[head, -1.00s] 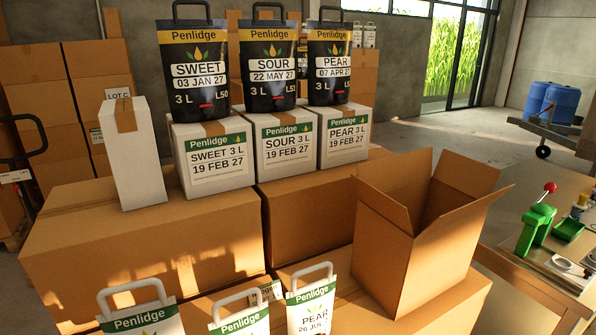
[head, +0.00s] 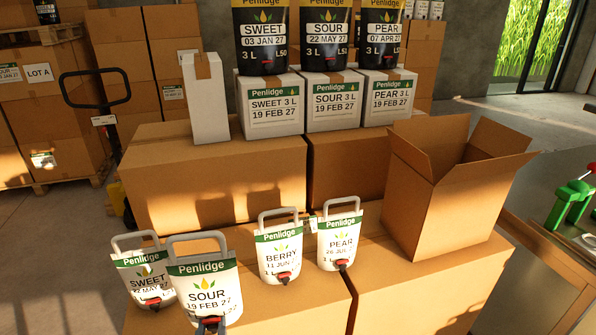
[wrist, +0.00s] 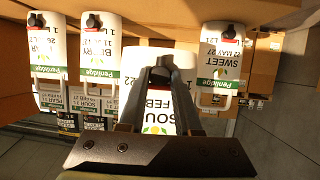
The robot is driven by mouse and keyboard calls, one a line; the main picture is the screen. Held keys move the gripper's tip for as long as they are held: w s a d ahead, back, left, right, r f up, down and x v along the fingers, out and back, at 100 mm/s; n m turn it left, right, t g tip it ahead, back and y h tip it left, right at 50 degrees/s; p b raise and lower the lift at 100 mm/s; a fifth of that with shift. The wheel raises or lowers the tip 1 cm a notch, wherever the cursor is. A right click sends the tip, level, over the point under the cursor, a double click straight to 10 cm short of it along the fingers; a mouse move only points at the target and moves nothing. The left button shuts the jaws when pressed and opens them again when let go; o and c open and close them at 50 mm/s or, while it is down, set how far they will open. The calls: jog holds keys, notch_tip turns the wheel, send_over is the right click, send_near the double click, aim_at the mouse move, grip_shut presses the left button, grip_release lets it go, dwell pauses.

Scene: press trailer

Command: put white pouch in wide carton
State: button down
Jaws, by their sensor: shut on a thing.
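The white SOUR pouch (head: 206,285), dated 19 FEB 27, has a grey handle and green Penlidge band. It is upright at the front, left of centre. My gripper (head: 211,324) shows at its lower front, at the bottom edge of the head view. In the wrist view my gripper (wrist: 160,72) is shut on the pouch (wrist: 158,100) at its tap. Whether the pouch touches the box below is unclear. Other white pouches read SWEET (head: 146,279), BERRY (head: 280,253) and PEAR (head: 340,241). The wide open carton (head: 432,217), flaps up, stands at the right; its inside is mostly hidden.
A tall narrow white carton (head: 207,105) and white boxes (head: 270,108) topped by black pouches (head: 325,40) stand on large brown boxes (head: 215,185) behind. A green tool (head: 568,203) is on a bench at right.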

jog(key=s+d+f+m+h, duration=0.1)
jog(key=s+d+f, duration=0.3)
jog(key=s+d, duration=0.3)
jog(key=s+d+f+m+h, duration=0.1)
jog(key=s+d+f, duration=0.3)
jog(key=s+d, duration=0.3)
jog(key=shift+d+f+h, duration=0.3)
jog(key=shift+d+h, duration=0.1)
jog(key=shift+d, duration=0.55)
jog(key=shift+s, duration=0.1)
